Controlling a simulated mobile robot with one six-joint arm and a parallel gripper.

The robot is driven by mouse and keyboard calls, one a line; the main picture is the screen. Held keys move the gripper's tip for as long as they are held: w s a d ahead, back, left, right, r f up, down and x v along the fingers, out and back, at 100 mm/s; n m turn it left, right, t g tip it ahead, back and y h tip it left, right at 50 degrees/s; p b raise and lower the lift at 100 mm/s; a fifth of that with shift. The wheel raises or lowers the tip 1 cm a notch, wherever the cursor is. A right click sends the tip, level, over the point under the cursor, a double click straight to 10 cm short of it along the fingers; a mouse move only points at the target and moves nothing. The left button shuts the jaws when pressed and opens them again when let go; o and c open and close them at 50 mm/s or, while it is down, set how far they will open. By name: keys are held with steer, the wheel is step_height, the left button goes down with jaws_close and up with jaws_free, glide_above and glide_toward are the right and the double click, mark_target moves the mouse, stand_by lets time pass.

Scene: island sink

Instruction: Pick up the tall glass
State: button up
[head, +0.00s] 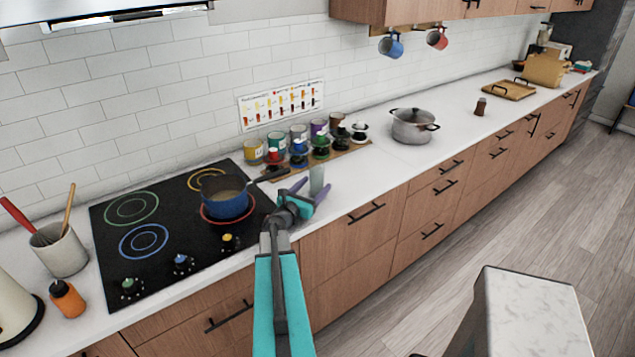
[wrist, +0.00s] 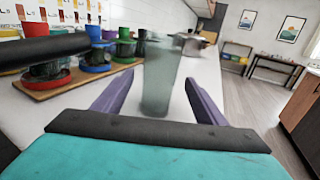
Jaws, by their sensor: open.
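The tall glass (head: 317,179) is a greyish-green, see-through tumbler standing upright on the white counter, just right of the cooktop. In the wrist view the glass (wrist: 161,80) stands in the middle, its lower part between my two purple fingers. My gripper (head: 309,190) is open, with one finger on each side of the glass. In the wrist view a gap shows between the glass and the right finger of my gripper (wrist: 160,95); the left finger is also apart from it.
A blue pot (head: 226,203) sits on the cooktop (head: 165,262), its dark handle reaching toward the glass. Behind the glass, a wooden board (head: 345,155) holds several colourful cups and tins. A steel pot (head: 412,127) stands farther right; the counter between is clear.

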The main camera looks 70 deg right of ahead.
steer(key=shift+d, duration=0.1)
steer(key=shift+s+d+p, duration=0.15)
steer(key=shift+d+p, duration=0.35)
steer(key=shift+d, duration=0.5)
steer(key=shift+s+d+p, duration=0.2)
steer(key=shift+d+p, duration=0.25)
steer(key=shift+d, duration=0.55)
steer(key=shift+s+d+p, duration=0.15)
steer(key=shift+d+p, duration=0.35)
steer(key=shift+d, duration=0.5)
steer(key=shift+c, duration=0.2)
steer(key=c, duration=1.2)
steer(key=shift+r, duration=0.4)
steer(key=shift+c, duration=0.2)
steer(key=shift+r+b, duration=1.05)
steer(key=shift+r, duration=0.3)
steer(key=s+a+b, duration=0.1)
steer(key=s+a, duration=0.1)
steer(key=a, duration=0.4)
steer(key=s+a+r+b, duration=0.1)
steer(key=s+a+b, duration=0.1)
steer(key=a, duration=0.5)
steer(key=shift+s+r, duration=0.25)
